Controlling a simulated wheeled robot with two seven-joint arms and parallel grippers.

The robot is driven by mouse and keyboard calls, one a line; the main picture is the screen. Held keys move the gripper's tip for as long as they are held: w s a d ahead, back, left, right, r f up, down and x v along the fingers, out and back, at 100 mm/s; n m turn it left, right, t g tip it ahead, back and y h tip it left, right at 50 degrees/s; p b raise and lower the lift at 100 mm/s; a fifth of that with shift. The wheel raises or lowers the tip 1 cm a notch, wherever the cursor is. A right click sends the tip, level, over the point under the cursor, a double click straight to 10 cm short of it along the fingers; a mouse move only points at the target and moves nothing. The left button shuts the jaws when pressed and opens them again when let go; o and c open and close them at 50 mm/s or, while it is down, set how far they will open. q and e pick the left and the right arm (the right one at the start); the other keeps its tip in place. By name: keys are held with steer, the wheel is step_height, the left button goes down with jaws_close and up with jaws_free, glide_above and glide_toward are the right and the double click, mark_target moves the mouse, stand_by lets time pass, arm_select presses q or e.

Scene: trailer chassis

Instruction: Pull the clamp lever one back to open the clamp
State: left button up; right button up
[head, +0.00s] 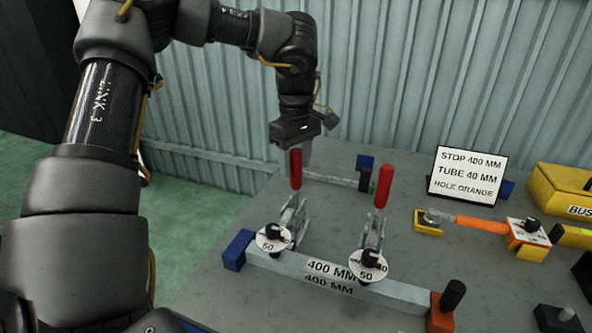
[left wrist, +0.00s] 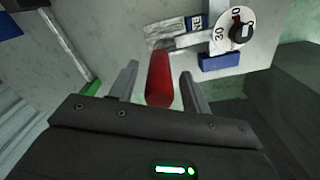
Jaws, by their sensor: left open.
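Two toggle clamps with red lever handles stand on the grey table. The left clamp's red lever (head: 295,168) points up, and my left gripper (head: 293,152) is right at its top. In the left wrist view the red lever (left wrist: 159,80) lies between the two open fingers of my left gripper (left wrist: 160,85), with a gap visible on each side. The left clamp (head: 290,215) has a round white dial (head: 272,238) at its front. The second red lever (head: 383,186) also stands upright, to the right. My right gripper is not in view.
A metal bar marked 400 MM (head: 300,268) runs along the front, with a blue block (head: 238,250) and an orange block (head: 440,315) at its ends. A sign (head: 467,173), an orange tool (head: 480,224) and a yellow box (head: 560,190) are at the right. A corrugated wall stands behind.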

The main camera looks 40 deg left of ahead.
arm_select(q)
steer(key=shift+f, duration=0.7)
steer(key=shift+c, duration=0.5)
jaws_close()
